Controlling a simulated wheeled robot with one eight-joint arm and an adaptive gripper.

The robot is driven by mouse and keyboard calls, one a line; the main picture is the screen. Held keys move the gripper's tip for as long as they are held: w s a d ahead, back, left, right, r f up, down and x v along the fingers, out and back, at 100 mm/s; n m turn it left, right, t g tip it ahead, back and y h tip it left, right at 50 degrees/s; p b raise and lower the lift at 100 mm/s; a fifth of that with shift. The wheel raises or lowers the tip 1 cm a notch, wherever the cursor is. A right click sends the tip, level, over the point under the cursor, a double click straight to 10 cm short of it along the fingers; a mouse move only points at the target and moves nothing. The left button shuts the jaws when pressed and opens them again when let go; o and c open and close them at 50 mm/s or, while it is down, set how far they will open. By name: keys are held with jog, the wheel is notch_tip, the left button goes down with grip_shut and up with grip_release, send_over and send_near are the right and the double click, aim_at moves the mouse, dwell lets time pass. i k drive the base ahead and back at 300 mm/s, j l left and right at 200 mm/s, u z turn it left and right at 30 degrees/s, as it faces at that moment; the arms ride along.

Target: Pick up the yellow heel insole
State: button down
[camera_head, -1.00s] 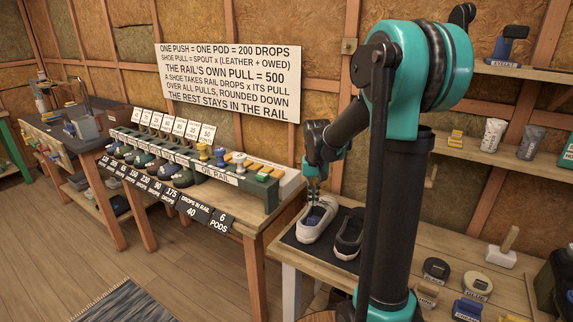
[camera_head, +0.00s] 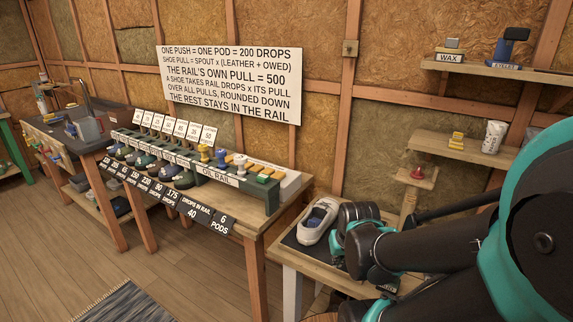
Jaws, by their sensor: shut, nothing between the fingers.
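A small yellow stacked item (camera_head: 457,142) sits on the middle right wall shelf; I cannot tell whether it is the yellow heel insole. No other clear insole shape shows. My gripper (camera_head: 380,280) is low over the right bench, just right of the white shoe (camera_head: 318,221). It is shut with nothing held; my own wrist and arm largely hide its fingertips. The shoe lies on a dark mat (camera_head: 295,242), its opening facing up. The dark shoe beside it and most of the right bench are hidden behind my arm.
A white cup (camera_head: 494,136) stands right of the yellow item. A red item (camera_head: 416,173) sits on a small lower shelf. The left floor (camera_head: 185,265) is mostly clear.

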aim_at(456, 143)
jog(key=z, duration=1.15)
